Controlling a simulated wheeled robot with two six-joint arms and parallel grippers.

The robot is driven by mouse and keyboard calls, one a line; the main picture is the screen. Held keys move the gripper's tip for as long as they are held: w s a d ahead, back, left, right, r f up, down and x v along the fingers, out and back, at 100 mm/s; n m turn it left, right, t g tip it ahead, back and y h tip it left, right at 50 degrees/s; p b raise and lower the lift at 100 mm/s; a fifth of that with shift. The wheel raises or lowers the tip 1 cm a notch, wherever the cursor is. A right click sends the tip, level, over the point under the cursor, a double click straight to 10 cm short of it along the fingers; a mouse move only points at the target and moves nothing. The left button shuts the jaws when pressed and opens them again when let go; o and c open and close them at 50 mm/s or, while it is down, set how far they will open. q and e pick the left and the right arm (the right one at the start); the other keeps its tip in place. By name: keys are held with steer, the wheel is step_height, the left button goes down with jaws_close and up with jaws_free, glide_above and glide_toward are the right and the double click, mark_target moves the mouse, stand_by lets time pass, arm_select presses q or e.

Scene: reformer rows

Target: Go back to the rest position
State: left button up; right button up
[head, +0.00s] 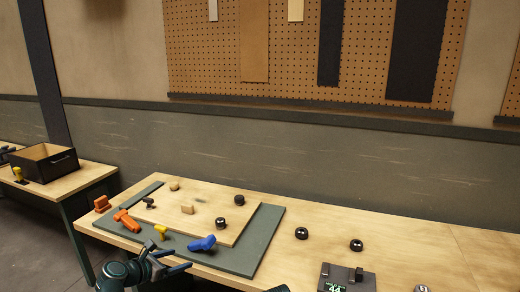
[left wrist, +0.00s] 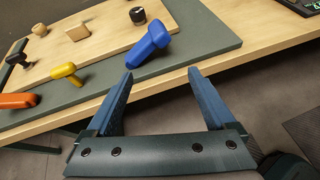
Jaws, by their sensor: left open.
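My left gripper (head: 181,258) is at the front edge of the table in the head view, its two fingers apart with nothing between them. In the left wrist view the open fingers (left wrist: 160,74) point at the table's front edge and stay clear of the blue-handled piece (left wrist: 150,43). That blue piece (head: 202,243) lies on the grey mat's front part. A small grey-blue tip (head: 278,289) at the bottom edge of the head view may be part of my right gripper; its jaws are hidden.
A wooden board (head: 190,225) on a grey mat (head: 262,240) holds knobs and wooden blocks. Yellow (head: 161,231) and orange (head: 126,220) handles lie near the left gripper. Two black knobs (head: 302,233) and a dark device (head: 345,279) are right. A black box (head: 44,163) stands on another table.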

arm_select(q)
steer(key=s+d+f+m+g+p, duration=0.1)
steer(key=s+d+f+m+g, duration=0.1)
steer(key=s+d+m+g, duration=0.3)
steer(key=s+d+f+m+y, duration=0.1)
steer(key=s+d+f+m, duration=0.2)
steer(key=d+m, duration=0.4)
steer(key=s+d+f+m+g+p, duration=0.1)
steer(key=s+d+f+m+g, duration=0.15)
steer(key=d+m, duration=0.25)
steer(key=s+d+m+g+y, duration=0.1)
steer(key=s+m+g+y, duration=0.1)
steer(key=s+m, duration=0.4)
steer(key=s+d+f+m+g+y+p, duration=0.1)
steer(key=s+m+y, duration=0.3)
steer(key=m, duration=0.5)
steer(key=shift+s+d+f+g+y, duration=0.15)
steer(key=shift+s+d+g+y, duration=0.4)
steer(key=shift+s, duration=0.7)
steer(key=shift+h, duration=0.25)
